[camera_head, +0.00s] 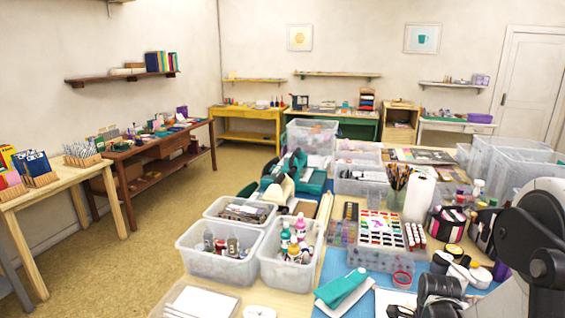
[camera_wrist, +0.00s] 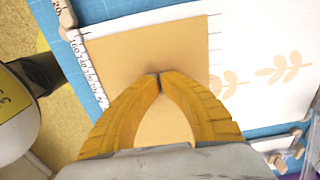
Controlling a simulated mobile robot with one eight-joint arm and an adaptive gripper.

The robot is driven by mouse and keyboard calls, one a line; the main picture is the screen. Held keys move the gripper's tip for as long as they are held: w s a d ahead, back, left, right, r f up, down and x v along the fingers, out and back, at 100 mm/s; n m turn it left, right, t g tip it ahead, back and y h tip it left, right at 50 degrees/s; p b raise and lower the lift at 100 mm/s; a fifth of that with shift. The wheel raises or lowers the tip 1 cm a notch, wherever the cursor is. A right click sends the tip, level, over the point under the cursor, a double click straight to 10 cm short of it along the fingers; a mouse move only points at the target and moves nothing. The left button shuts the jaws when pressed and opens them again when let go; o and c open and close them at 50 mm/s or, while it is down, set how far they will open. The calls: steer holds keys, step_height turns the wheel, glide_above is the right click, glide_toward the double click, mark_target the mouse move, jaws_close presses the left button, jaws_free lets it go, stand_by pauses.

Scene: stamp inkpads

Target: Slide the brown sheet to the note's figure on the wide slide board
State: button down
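In the wrist view the brown sheet (camera_wrist: 120,50) lies flat on a white board (camera_wrist: 240,22). A white scale strip (camera_wrist: 88,72) with small dark numbers runs along the sheet's left edge; I cannot read them surely. My gripper (camera_wrist: 155,76) has its two yellow fingers tip to tip over the sheet. No object shows between the tips; whether they touch the sheet I cannot tell. The fingers hide the sheet's lower part. I cannot make out the note or its figure.
Tan leaf prints (camera_wrist: 283,68) mark white paper right of the sheet. Wooden pieces (camera_wrist: 65,14) sit at the upper left on the blue mat (camera_wrist: 95,12). In the head view, clear bins (camera_head: 222,255) and a paint set (camera_head: 380,230) crowd the worktable.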

steer(key=shift+s+d+b, duration=0.2)
steer(key=shift+s+b, duration=0.35)
steer(key=shift+s, duration=0.15)
stand_by(0.8)
steer(key=shift+r, duration=0.1)
steer(key=shift+r+p, duration=2.5)
steer(key=shift+r, duration=0.95)
